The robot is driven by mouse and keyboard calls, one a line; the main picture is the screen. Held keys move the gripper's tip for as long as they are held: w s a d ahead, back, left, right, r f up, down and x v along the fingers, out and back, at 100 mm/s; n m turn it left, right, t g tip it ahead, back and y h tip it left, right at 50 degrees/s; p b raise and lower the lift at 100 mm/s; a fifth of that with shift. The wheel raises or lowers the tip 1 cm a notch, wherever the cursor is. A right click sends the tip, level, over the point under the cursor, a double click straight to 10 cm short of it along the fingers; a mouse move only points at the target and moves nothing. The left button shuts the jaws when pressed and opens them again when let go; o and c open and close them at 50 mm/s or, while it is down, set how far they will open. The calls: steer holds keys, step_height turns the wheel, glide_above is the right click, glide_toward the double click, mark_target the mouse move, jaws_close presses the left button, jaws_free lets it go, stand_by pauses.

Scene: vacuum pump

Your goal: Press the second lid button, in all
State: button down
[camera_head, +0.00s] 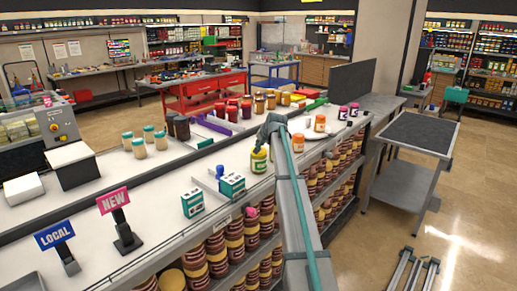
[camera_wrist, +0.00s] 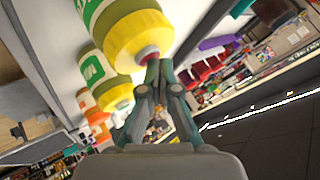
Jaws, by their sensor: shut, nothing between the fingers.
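A jar with a green-and-white label and a yellow lid (camera_wrist: 135,42) is close in the wrist view. A small red button (camera_wrist: 149,54) shows at the middle of this lid. My gripper (camera_wrist: 159,68) is shut and empty, with its fingertips right beside the button; I cannot tell whether they touch it. A second jar with a yellow lid (camera_wrist: 114,92) stands beyond it, and an orange-lidded jar (camera_wrist: 97,115) farther on. In the head view a yellow-lidded jar (camera_head: 259,160) stands on the counter just below my gripper (camera_head: 268,136). My arm hides part of the counter there.
Orange-lidded jars (camera_head: 297,143) stand right of my arm. A purple tray (camera_head: 213,126) and dark red jars (camera_head: 232,112) are behind. Shelves of jars (camera_head: 235,240) line the counter front.

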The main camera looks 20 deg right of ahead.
steer(key=shift+r, duration=0.75)
steer(key=shift+r+p, duration=1.25)
steer(key=shift+r, duration=1.3)
